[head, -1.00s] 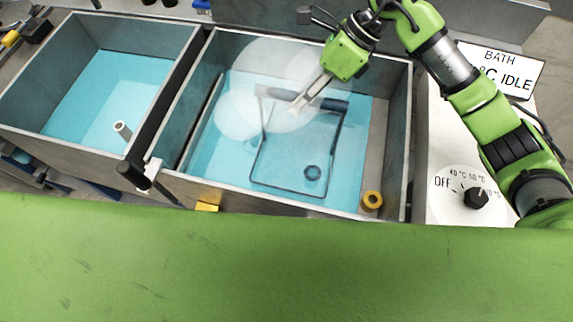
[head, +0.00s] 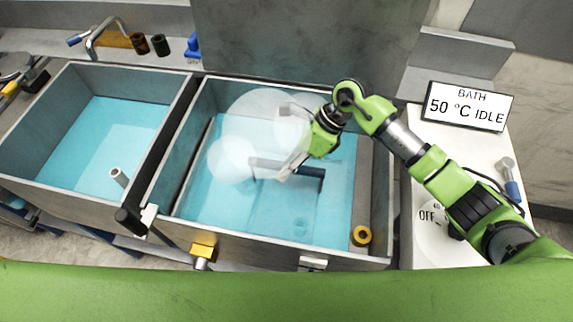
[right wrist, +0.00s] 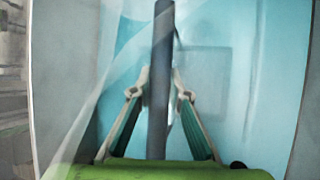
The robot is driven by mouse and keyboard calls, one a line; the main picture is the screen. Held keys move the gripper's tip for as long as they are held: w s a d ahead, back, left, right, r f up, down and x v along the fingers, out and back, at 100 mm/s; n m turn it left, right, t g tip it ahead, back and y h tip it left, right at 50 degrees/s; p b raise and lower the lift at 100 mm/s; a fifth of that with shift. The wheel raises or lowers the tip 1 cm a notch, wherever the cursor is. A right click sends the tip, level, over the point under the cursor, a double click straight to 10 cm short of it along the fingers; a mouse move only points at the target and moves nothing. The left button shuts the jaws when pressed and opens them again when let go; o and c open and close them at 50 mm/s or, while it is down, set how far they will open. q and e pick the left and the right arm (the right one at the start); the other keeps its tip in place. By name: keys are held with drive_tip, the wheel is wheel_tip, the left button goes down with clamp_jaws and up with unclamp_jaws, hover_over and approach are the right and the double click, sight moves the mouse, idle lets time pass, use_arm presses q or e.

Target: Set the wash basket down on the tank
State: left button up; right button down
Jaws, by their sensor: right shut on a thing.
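My right gripper (head: 287,172) is shut on the dark bar of the wash basket (head: 312,172) over the right-hand tank (head: 375,185), which holds blue water. In the right wrist view the bar (right wrist: 162,45) runs upright in the picture between the two fingers (right wrist: 158,95). Only the bar shows clearly; the rest of the basket is hard to make out, so I cannot tell how deep it sits. My left gripper is not in view.
A second water-filled tank (head: 62,108) adjoins on the left. A tall grey panel (head: 310,40) stands behind the right-hand tank. White translucent puffs (head: 232,160) hang over the water. A display (head: 467,106) reads BATH 50 °C IDLE.

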drive_tip(key=c, duration=1.9)
unclamp_jaws()
drive_tip(key=shift+r, duration=0.15)
drive_tip(key=shift+b+v, duration=1.35)
drive_tip(key=shift+v, duration=4.6)
drive_tip(key=shift+s, duration=0.1)
